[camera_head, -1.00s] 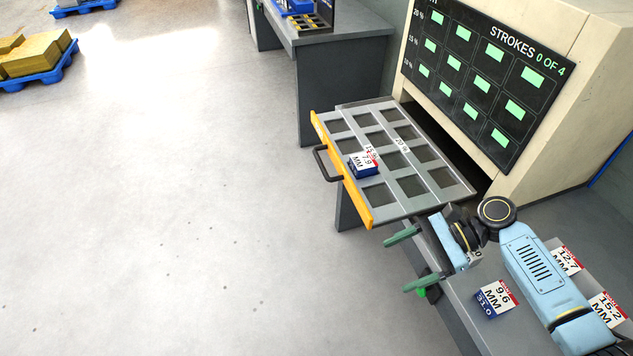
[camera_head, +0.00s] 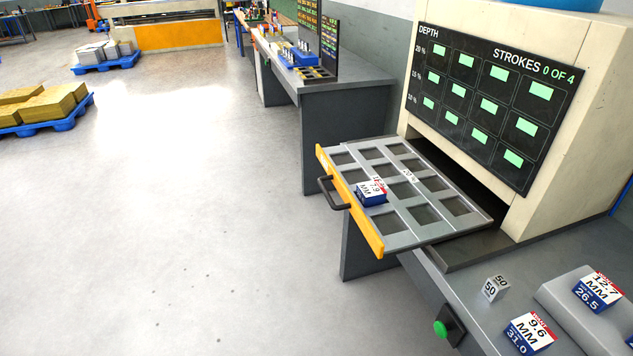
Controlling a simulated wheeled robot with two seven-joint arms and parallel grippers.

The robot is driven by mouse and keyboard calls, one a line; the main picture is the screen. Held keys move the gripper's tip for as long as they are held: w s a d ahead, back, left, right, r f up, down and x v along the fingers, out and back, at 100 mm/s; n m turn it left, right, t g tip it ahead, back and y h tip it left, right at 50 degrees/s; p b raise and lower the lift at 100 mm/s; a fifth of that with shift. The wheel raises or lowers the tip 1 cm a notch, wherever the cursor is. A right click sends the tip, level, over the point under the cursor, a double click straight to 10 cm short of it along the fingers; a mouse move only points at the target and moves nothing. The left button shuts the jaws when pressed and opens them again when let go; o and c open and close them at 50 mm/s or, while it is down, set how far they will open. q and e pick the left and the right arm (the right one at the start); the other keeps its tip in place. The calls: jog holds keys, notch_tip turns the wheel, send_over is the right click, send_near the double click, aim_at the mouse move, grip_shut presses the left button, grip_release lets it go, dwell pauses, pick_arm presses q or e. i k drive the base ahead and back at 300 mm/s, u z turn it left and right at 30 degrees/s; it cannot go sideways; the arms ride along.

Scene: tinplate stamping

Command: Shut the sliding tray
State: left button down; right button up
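The sliding tray (camera_head: 440,228) is pulled out of the press (camera_head: 568,110) toward the left. It is a grey grid of square pockets with an orange front edge (camera_head: 348,204) and a dark bar handle (camera_head: 331,193). One blue, white and red block marked 7.9 MM (camera_head: 371,192) sits on the tray in a pocket close to the orange edge. The dark slot behind the tray is open. Neither of my grippers shows in this view.
Blocks marked 9.6 MM (camera_head: 530,334) and 12.7 MM (camera_head: 598,292) and a small grey block marked 50 (camera_head: 495,288) are on the bench at lower right. A green button (camera_head: 440,329) is on the bench front. The floor left of the tray is clear.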

aim_at(422, 207)
jog(key=z, duration=0.05)
jog(key=i, duration=1.25)
jog(key=z, duration=0.55)
